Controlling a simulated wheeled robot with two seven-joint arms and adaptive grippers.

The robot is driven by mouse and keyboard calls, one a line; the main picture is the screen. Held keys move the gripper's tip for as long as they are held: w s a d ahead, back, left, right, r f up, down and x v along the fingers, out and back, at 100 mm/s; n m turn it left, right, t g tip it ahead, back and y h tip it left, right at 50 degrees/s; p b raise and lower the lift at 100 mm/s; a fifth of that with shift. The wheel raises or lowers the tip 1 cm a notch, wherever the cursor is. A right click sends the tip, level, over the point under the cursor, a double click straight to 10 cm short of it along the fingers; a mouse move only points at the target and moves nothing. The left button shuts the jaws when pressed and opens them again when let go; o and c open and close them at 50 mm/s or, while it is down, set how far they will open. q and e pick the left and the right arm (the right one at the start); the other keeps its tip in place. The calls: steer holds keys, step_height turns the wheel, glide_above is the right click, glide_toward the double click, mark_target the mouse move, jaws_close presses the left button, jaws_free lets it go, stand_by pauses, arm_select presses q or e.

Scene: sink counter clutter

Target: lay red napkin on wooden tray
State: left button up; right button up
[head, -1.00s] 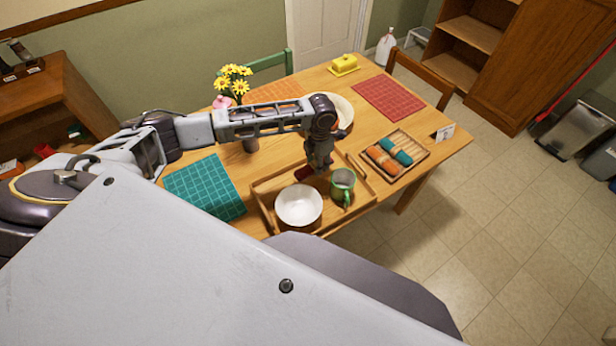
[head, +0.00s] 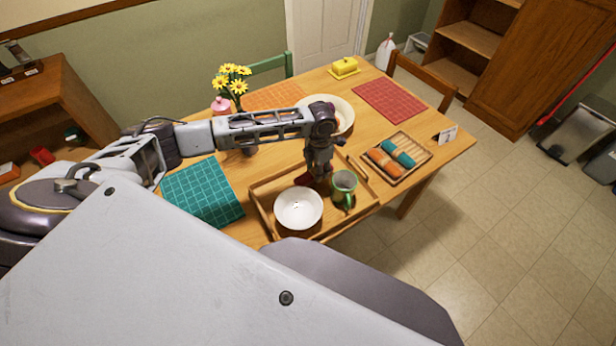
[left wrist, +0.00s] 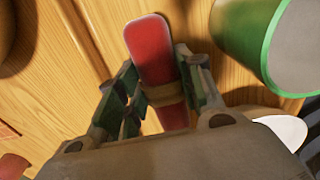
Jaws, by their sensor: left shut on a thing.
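My left gripper (head: 316,178) is shut on the red napkin (head: 303,179), a narrow roll with a tan band. In the left wrist view the napkin (left wrist: 150,50) sticks out beyond the fingers (left wrist: 160,92), above wood grain. In the head view the gripper points down over the wooden tray (head: 268,184), behind the white bowl (head: 298,208) and beside the green mug (head: 344,187), which both stand in that tray. The gripper hides part of the napkin, and I cannot tell whether it touches the tray. My right gripper is not in view.
A smaller tray (head: 424,154) with orange and teal rolls sits to the right. A teal placemat (head: 203,190) lies left and a red placemat (head: 390,100) at the back right. A flower vase and a large bowl (head: 345,112) stand behind my arm.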

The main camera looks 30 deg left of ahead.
mark_target(308, 176)
arm_select(q)
steer(key=shift+s+a, duration=0.2)
steer(key=shift+s, duration=0.2)
steer(key=s+a, duration=0.1)
steer(key=s, duration=0.2)
steer(key=shift+a, duration=0.35)
steer(key=shift+w+f+b, duration=0.1)
steer(key=shift+f+b, duration=0.2)
steer(key=shift+b, duration=0.15)
steer(key=shift+f, duration=0.15)
steer(key=shift+f+b, duration=0.2)
steer(key=shift+b, duration=0.35)
steer(key=o, duration=0.7)
steer(key=shift+f, duration=0.1)
steer(key=o, duration=0.4)
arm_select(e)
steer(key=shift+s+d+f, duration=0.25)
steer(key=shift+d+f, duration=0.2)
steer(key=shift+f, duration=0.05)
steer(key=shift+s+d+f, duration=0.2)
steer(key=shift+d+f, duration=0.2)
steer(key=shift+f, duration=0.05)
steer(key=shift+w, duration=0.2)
